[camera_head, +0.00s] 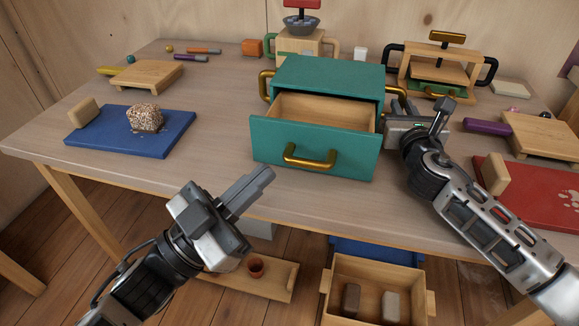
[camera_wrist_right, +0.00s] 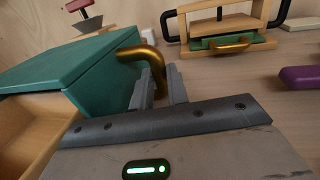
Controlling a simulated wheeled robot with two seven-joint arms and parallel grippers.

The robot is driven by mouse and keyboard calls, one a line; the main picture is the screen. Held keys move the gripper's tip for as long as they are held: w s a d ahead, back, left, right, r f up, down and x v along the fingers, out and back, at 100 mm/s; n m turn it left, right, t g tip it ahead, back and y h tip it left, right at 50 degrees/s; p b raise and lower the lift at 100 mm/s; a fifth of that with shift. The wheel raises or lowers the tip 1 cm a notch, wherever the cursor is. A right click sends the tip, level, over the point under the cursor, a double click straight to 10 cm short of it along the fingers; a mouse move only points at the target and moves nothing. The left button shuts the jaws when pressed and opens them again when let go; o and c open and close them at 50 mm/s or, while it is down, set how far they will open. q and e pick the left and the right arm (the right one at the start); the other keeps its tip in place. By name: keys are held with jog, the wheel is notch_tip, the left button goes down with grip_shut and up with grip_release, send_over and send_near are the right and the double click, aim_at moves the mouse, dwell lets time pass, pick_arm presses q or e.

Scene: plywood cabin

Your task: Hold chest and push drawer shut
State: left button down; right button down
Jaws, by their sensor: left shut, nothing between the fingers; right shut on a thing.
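The teal chest (camera_head: 328,76) stands on the table with its drawer (camera_head: 312,146) pulled well out toward me. The drawer's inside is bare wood and looks empty. A brass handle (camera_head: 310,160) is on the drawer front. My left gripper (camera_head: 266,174) is shut and empty, in front of the table edge, below and left of the drawer front, not touching it. My right gripper (camera_head: 440,108) is at the chest's right side, shut on the brass side handle (camera_wrist_right: 146,58); the right wrist view shows the fingers around its lower end. Another brass side handle (camera_head: 266,84) is on the left.
A blue board (camera_head: 95,132) with a speckled block (camera_head: 145,117) lies left. A wooden press (camera_head: 440,66) stands behind. Below the table are a crate (camera_head: 376,270) and a tray (camera_head: 275,285).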

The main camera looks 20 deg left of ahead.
aim_at(318, 132)
pick_arm(q)
jog(key=a+f+m+g+h, duration=0.1)
jog(key=a+m+g+h, duration=0.15)
jog(key=m+g, duration=0.65)
jog(key=a+f+m+g+h, duration=0.1)
jog(key=a+m+g, duration=0.35)
jog(key=m, duration=0.75)
jog(key=shift+y, duration=0.35)
jog(key=w+x, duration=0.1)
jog(key=x, duration=0.6)
jog(key=w+x, duration=0.1)
jog(key=x, duration=0.3)
jog(key=shift+w+a+f, duration=0.15)
jog(key=shift+w+a, duration=0.15)
jog(key=shift+a, duration=0.05)
jog(key=shift+w+f, duration=0.2)
jog(key=shift+w, duration=0.45)
